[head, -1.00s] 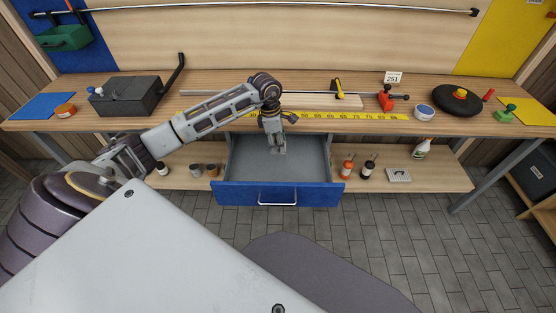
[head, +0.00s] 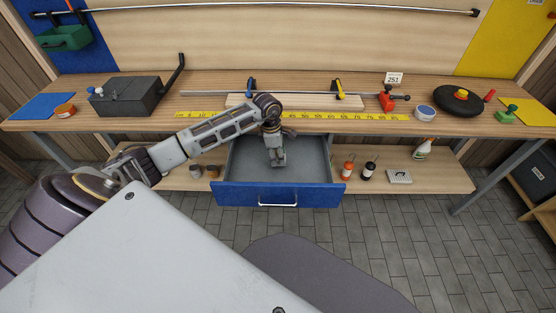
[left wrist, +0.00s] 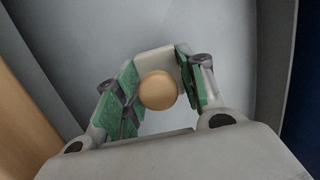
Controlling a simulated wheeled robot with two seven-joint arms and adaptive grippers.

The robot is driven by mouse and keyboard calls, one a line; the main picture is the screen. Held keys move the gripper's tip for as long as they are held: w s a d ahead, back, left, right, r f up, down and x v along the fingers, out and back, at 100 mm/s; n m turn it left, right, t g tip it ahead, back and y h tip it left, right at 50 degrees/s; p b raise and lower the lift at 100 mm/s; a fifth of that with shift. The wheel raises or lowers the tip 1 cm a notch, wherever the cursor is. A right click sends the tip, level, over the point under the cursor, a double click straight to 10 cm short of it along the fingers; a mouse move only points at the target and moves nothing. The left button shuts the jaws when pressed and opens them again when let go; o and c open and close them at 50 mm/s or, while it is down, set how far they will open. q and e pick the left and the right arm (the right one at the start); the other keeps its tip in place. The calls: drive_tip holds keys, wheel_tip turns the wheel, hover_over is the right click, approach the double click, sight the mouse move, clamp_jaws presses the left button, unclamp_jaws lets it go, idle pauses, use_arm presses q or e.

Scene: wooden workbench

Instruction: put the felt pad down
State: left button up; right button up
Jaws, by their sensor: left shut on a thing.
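My left gripper (head: 277,157) is inside the open blue-fronted drawer (head: 230,194), pointing down. In the left wrist view my left gripper (left wrist: 155,88) has its green-padded fingers shut on either side of a round tan knob (left wrist: 157,91). A pale, flat piece, seemingly the felt pad (left wrist: 152,60), shows just beyond the knob. The drawer's grey floor (left wrist: 85,45) lies beneath. In the head view the held pad is mostly hidden by the gripper. I cannot tell whether it touches the drawer floor. My right gripper is not in view.
The drawer floor (head: 305,160) looks otherwise bare. The workbench (head: 330,122) edge is just above and behind my wrist, with a yellow ruler (head: 365,116) along it. Bottles (head: 347,169) and small jars (head: 212,171) stand on the lower shelf beside the drawer.

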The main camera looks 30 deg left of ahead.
use_arm(q)
wheel_tip(320, 180, down, 2)
drive_tip(key=shift+f, duration=0.25)
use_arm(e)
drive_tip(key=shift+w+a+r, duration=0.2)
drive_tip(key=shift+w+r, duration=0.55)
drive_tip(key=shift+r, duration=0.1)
use_arm(q)
drive_tip(key=shift+f, duration=0.1)
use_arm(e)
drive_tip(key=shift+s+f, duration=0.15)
use_arm(q)
drive_tip(key=shift+f, duration=0.1)
drive_tip(key=o, duration=1)
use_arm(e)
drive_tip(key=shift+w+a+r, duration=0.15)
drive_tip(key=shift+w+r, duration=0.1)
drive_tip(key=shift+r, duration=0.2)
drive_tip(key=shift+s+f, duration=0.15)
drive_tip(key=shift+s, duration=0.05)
